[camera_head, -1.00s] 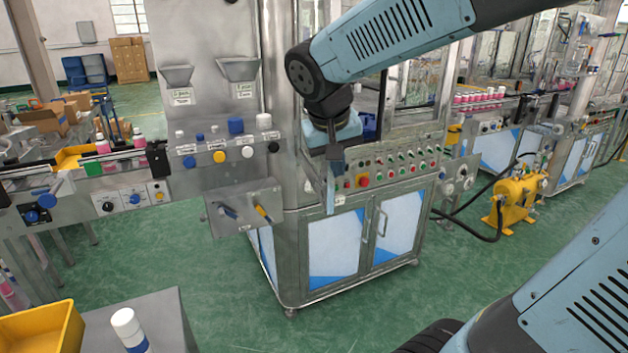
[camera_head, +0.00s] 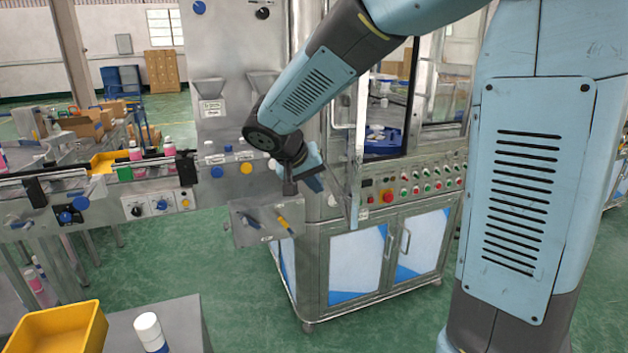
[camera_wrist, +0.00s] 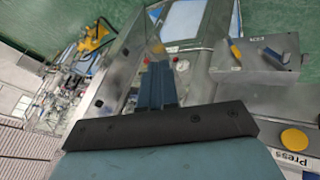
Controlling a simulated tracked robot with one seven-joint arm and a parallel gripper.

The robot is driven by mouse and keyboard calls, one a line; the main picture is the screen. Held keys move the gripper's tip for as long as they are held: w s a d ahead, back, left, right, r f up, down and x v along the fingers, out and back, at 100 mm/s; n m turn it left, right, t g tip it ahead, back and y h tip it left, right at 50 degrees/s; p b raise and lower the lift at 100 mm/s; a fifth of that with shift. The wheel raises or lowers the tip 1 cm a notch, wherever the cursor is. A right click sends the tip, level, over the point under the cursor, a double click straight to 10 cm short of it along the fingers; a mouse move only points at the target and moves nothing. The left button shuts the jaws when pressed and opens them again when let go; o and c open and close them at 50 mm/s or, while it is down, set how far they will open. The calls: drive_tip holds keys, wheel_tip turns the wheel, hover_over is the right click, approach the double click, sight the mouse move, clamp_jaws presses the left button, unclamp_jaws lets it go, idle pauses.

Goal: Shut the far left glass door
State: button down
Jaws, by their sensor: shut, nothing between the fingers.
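The left glass door (camera_head: 358,150) of the steel machine cabinet stands open. Its narrow metal frame juts out past the control panel, and its lower corner hangs in front of the cabinet. A vertical bar handle (camera_head: 340,105) shows beside the frame. In the wrist view my blue fingers (camera_wrist: 158,84) are together and empty. A clear panel edge seems to show beyond them there, but I cannot tell whether they touch it.
The button panel (camera_head: 425,182) is right of the door. The tool panel (camera_head: 262,222) with blue and yellow handles sits below my gripper. A conveyor (camera_head: 100,180) with bottles runs to the left. A yellow bin (camera_head: 60,330) is at front left. The green floor is clear in between.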

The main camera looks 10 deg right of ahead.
sight(348, 204)
drive_tip(key=shift+w+d+f, duration=0.35)
drive_tip(key=shift+d+f, duration=0.45)
drive_tip(key=shift+d, duration=0.35)
drive_tip(key=shift+w+d+f, duration=0.3)
drive_tip(key=shift+d+f, duration=0.55)
drive_tip(key=shift+d, duration=0.35)
drive_tip(key=shift+w+d+f, duration=0.35)
drive_tip(key=shift+d+f, duration=0.45)
drive_tip(key=shift+d, duration=0.35)
drive_tip(key=shift+d, duration=0.1)
